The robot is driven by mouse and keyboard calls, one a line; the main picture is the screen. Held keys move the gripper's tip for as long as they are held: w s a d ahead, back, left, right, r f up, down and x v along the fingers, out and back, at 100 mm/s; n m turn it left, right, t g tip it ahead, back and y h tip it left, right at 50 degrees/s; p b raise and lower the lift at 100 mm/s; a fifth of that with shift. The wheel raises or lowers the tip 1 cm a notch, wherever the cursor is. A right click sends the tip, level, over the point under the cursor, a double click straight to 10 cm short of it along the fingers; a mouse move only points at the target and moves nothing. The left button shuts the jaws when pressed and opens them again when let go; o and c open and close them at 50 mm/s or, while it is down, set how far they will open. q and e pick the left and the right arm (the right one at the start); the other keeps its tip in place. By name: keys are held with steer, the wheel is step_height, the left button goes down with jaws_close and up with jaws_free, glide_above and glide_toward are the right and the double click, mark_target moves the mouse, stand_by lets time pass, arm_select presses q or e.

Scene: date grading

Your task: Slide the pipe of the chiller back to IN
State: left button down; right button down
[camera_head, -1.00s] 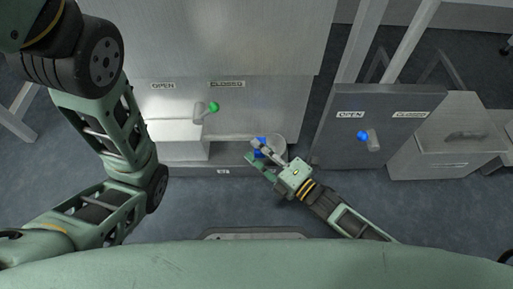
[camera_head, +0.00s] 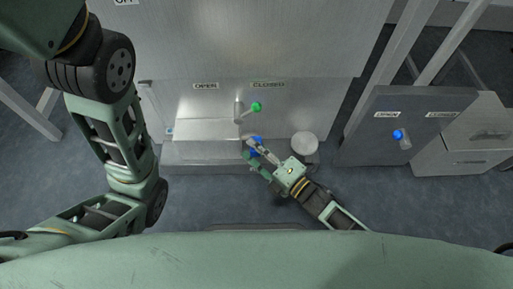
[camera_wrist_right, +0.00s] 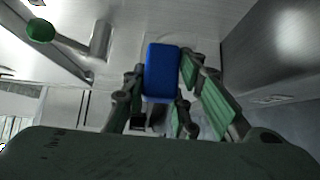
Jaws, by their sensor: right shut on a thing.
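The chiller is the large grey metal cabinet (camera_head: 240,40) at the back, with a low ledge along its foot. A blue block-shaped grip (camera_head: 256,141), apparently the pipe's handle, is at its front below the green-knobbed lever. My right gripper (camera_head: 253,148) is shut on this blue grip. In the right wrist view the blue grip (camera_wrist_right: 161,72) stands between the gripper's two green-padded fingers. The pipe itself is mostly hidden behind the gripper, and I cannot read an IN mark. My left arm is at the left; its gripper is not in view.
A lever with a green knob (camera_head: 257,107) sits under OPEN and CLOSED labels. A grey panel (camera_head: 405,125) with a blue-knobbed lever stands further right. The floor in front is open.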

steer(key=c, duration=1.4)
jaws_free()
steer(key=shift+a, duration=0.3)
steer(key=shift+c, duration=0.2)
steer(key=shift+o, duration=0.2)
steer(key=shift+s+d, duration=0.1)
steer(key=shift+d, duration=0.05)
steer(key=v, duration=1.1)
steer(key=shift+s+d, duration=0.25)
steer(key=shift+d, duration=0.05)
